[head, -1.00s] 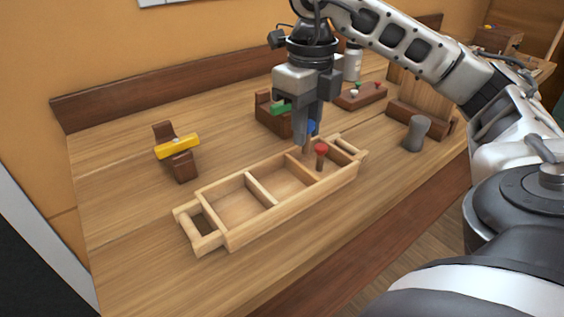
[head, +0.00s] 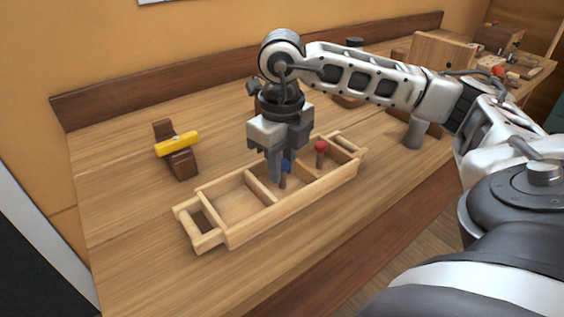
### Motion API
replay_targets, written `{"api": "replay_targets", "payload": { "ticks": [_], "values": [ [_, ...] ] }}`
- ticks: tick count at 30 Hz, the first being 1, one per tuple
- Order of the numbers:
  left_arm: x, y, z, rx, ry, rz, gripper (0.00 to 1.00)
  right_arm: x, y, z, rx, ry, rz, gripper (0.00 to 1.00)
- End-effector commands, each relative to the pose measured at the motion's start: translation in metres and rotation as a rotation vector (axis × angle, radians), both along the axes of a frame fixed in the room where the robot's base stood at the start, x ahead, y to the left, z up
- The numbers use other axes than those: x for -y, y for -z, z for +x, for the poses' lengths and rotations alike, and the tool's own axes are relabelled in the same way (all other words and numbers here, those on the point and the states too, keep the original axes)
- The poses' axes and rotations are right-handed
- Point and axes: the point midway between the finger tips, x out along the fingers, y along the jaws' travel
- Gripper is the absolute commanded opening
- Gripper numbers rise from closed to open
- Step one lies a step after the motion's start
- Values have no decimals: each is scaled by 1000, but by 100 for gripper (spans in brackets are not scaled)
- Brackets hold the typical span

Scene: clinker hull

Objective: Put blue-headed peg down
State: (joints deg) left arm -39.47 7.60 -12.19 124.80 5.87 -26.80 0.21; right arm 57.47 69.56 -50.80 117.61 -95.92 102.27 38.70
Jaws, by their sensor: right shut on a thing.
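The blue-headed peg (head: 284,167) is held upright in my right gripper (head: 281,168), which is shut on it. The gripper points down into the middle compartment of the wooden tray (head: 295,205). The peg's brown shank shows below the fingertips; I cannot tell whether its lower end touches the tray floor. A red-headed peg (head: 320,149) stands in the tray's right compartment, apart from the gripper. My left gripper is not in view.
A dark wooden block with a yellow bar (head: 177,146) stands left of the tray. A grey waisted object (head: 415,131) stands to the right, partly behind my arm. The tray's left compartment (head: 228,204) is empty. The bench front is clear.

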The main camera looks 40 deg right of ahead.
Motion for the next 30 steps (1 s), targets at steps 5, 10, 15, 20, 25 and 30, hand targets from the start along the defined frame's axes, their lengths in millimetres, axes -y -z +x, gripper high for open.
{"api": "replay_targets", "payload": {
  "ticks": [5, 10, 15, 20, 25, 30],
  "values": [
    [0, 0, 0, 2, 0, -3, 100, 0, 2, 0, -1, 0, 0, 44],
    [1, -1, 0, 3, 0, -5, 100, 0, 2, 0, -1, 0, 0, 44],
    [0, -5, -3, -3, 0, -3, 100, 0, -4, 0, 0, 0, 0, 44],
    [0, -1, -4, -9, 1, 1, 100, 0, -25, 1, 4, -1, 0, 44],
    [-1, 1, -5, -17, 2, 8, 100, -1, -64, 1, 6, -1, 3, 44],
    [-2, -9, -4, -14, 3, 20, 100, 0, -100, 1, 4, 0, -1, 44]
  ]
}}
